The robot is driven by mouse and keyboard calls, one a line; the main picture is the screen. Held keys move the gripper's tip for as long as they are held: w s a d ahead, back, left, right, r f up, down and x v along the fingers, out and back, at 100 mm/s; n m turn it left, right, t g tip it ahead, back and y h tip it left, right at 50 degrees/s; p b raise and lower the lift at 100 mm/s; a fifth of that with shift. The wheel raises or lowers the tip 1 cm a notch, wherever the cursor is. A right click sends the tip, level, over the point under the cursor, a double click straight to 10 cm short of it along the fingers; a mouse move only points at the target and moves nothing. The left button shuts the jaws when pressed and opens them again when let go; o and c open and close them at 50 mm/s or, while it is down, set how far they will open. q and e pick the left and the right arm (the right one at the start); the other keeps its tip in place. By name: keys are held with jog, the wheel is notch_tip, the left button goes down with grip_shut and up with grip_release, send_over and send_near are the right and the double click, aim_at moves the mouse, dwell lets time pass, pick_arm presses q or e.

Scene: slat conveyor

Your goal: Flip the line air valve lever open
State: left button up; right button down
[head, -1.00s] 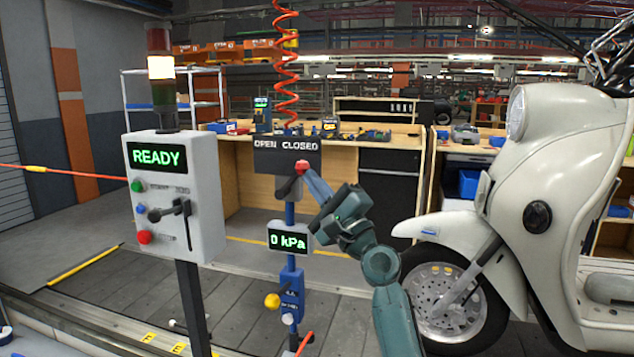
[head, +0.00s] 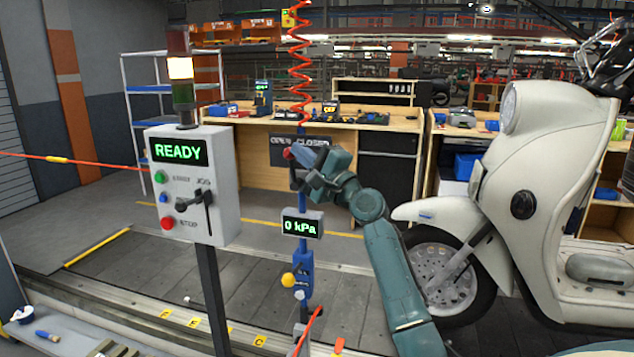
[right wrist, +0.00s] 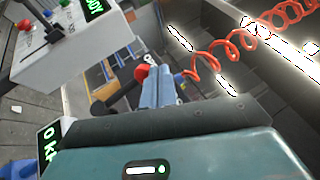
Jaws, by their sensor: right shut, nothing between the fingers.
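The air valve lever has a red knob (head: 288,153) on a black arm. In the head view it stands left of the blue post, on the OPEN side of the dark OPEN/CLOSED plate (head: 300,141). My right gripper (head: 302,156) is shut and empty, its fingertips close against the right of the knob. In the right wrist view the knob (right wrist: 141,72) shows just left of the blue-grey fingers (right wrist: 161,87); I cannot tell whether they touch. The gripper hides part of the lever and plate. The gauge (head: 302,225) reads 0 kPa. My left gripper is out of view.
A grey control box (head: 193,185) showing READY stands left of the valve post. A cream scooter (head: 545,190) stands close on the right. A coiled red hose (head: 300,70) hangs above the valve. A workbench (head: 260,180) is behind.

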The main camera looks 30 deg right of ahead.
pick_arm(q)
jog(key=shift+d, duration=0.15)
pick_arm(e)
jog(key=shift+w+a, duration=0.7)
jog(key=shift+w, duration=0.2)
jog(key=shift+w+a, duration=0.7)
jog(key=shift+w, duration=0.15)
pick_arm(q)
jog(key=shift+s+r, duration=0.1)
pick_arm(e)
jog(key=shift+w, duration=0.1)
dwell(0.4)
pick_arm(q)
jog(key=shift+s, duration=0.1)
pick_arm(e)
jog(key=shift+r, duration=0.15)
